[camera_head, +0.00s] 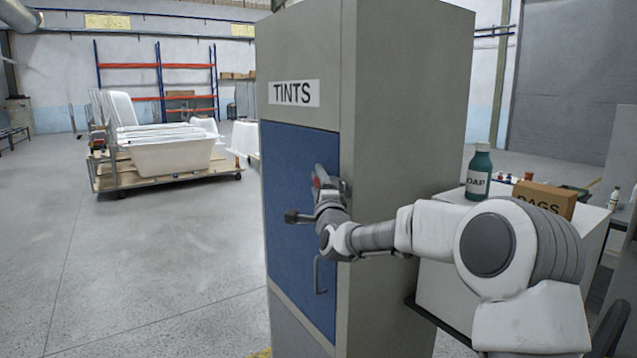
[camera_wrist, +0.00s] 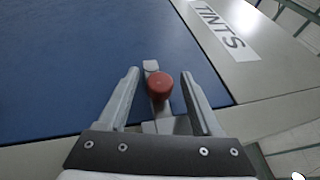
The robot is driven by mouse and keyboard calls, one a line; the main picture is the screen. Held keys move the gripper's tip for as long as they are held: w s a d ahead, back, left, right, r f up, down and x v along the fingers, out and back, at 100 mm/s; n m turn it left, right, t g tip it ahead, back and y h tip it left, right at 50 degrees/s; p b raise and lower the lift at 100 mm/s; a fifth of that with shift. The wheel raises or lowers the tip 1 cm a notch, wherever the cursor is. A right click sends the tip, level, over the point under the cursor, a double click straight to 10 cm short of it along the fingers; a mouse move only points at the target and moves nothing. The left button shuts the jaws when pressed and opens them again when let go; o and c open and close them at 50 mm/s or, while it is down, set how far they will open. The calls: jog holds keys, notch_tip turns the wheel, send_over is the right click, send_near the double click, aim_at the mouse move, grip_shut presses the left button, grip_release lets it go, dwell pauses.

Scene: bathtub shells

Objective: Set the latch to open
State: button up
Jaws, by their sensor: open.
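The latch is on the blue door (camera_head: 293,265) of the grey cabinet marked TINTS. In the wrist view it is a grey metal bar with a round red knob (camera_wrist: 160,86) near the door's edge. My gripper (camera_wrist: 160,74) is open, with one finger on each side of the knob. Clear gaps show between knob and fingers, so it is not gripped. In the head view, my gripper (camera_head: 326,187) is at the door's right edge and hides most of the latch. A small red part (camera_head: 316,181) shows there.
A bent door handle (camera_head: 319,275) sits below my gripper. To the cabinet's right, a white counter (camera_head: 450,290) holds a green bottle (camera_head: 479,172) and a RAGS box (camera_head: 540,200). A cart of white tubs (camera_head: 170,155) stands behind left. The floor left of the cabinet is clear.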

grip_shut()
dwell(1.4)
